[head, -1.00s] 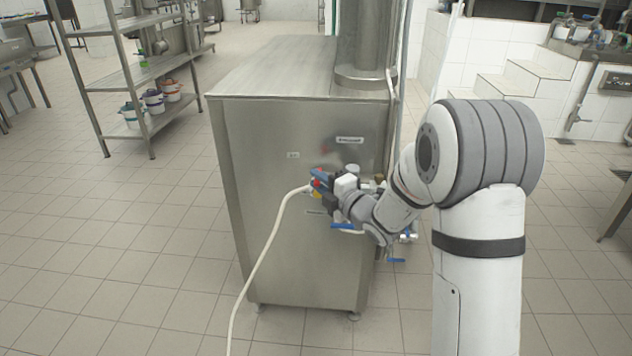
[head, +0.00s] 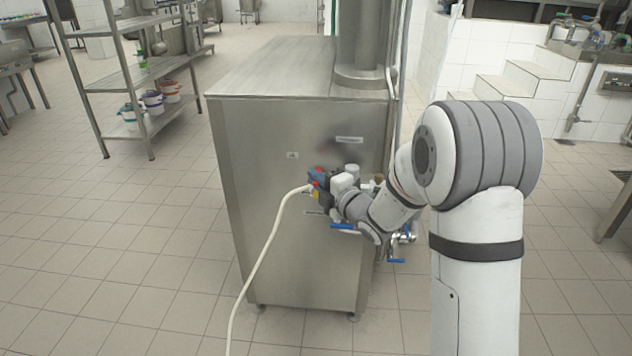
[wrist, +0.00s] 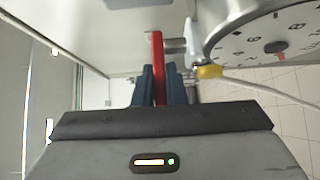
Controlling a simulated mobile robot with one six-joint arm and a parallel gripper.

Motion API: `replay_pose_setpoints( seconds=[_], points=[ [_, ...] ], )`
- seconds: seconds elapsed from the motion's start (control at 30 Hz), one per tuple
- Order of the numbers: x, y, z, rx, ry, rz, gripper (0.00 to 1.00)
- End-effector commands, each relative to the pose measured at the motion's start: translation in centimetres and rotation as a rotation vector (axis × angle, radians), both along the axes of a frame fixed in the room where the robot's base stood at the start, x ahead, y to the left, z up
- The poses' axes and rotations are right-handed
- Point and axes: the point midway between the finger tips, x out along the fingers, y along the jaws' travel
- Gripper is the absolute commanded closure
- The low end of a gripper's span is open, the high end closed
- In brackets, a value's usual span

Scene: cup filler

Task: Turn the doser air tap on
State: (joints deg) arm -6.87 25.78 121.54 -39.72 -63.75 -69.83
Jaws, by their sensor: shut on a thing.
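The air tap's red lever (wrist: 158,65) stands between the two blue fingers of my gripper (wrist: 160,88) in the wrist view, and the fingers are shut on it. The lever joins a grey metal fitting (wrist: 176,46) to its right. In the head view my gripper (head: 318,178) is at the front face of the steel cabinet (head: 285,230), and the wrist and arm hide much of the fittings there.
A round dial gauge (wrist: 268,40) is close to the right of the fingers, above a yellow fitting (wrist: 209,72). A pale hose (head: 262,250) hangs from the cabinet front to the floor. Blue-handled valves (head: 397,260) sit below my wrist. A shelf rack (head: 140,85) stands back left.

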Motion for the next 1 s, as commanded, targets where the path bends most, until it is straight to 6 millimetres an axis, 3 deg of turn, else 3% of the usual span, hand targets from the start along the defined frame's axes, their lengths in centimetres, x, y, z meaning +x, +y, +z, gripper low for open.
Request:
replay_pose_setpoints(
  seconds=[0.4,1.0],
  points=[
    [0.0,1.0,-0.8,0.003,-0.002,-0.216,1.00],
    [0.8,2.6,0.2,-0.005,0.006,-0.657,1.00]
  ],
)
